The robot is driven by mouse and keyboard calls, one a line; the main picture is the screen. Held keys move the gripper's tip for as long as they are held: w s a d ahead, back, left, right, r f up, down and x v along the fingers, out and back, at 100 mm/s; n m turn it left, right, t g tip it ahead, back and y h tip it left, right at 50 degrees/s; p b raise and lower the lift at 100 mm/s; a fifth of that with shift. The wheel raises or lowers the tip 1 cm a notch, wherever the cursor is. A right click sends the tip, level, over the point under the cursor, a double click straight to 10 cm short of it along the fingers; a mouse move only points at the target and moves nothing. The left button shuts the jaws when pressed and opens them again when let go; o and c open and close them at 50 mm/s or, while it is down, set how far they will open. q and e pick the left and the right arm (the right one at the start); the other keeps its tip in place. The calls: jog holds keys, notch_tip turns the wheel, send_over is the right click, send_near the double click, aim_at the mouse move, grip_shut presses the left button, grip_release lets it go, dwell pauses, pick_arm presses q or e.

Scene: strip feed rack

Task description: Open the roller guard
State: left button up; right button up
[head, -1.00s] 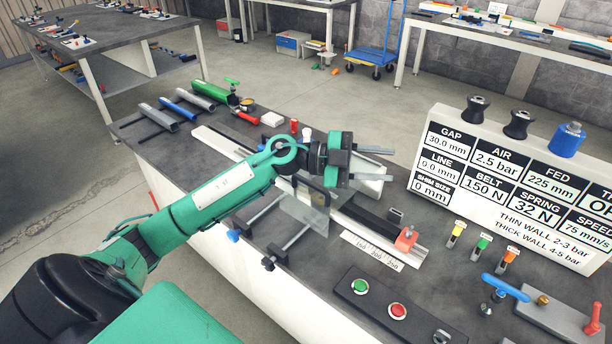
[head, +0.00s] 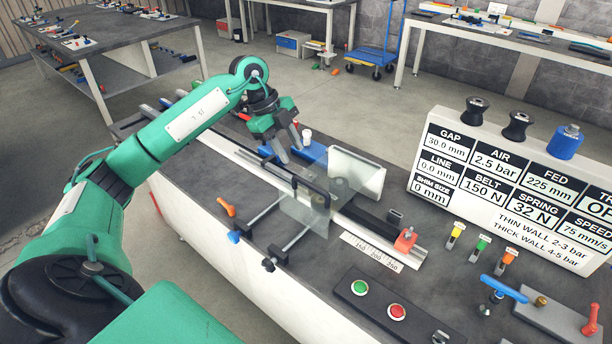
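The roller guard is a clear panel (head: 304,214) with a black bar handle (head: 311,191), standing over the feed track in the middle of the bench. A white housing (head: 356,172) is just behind it to the right. My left gripper (head: 289,153) is beyond and slightly left of the handle, with its fingers pointing down. The fingers are apart with nothing seen between them, and the gripper looks clear of the handle. The clear panel's exact angle is hard to tell. My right gripper is not in view.
A blue part (head: 313,153) lies near my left fingertips. An orange lever (head: 226,207) is at the bench's near edge. Green (head: 359,287) and red (head: 397,312) buttons sit in front. A display board (head: 505,190) stands at right.

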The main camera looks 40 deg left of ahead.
aim_at(309, 183)
pick_arm(q)
jog(key=p+x, duration=0.2)
jog(key=x, duration=0.8)
jog(key=shift+c, duration=0.3)
grip_shut()
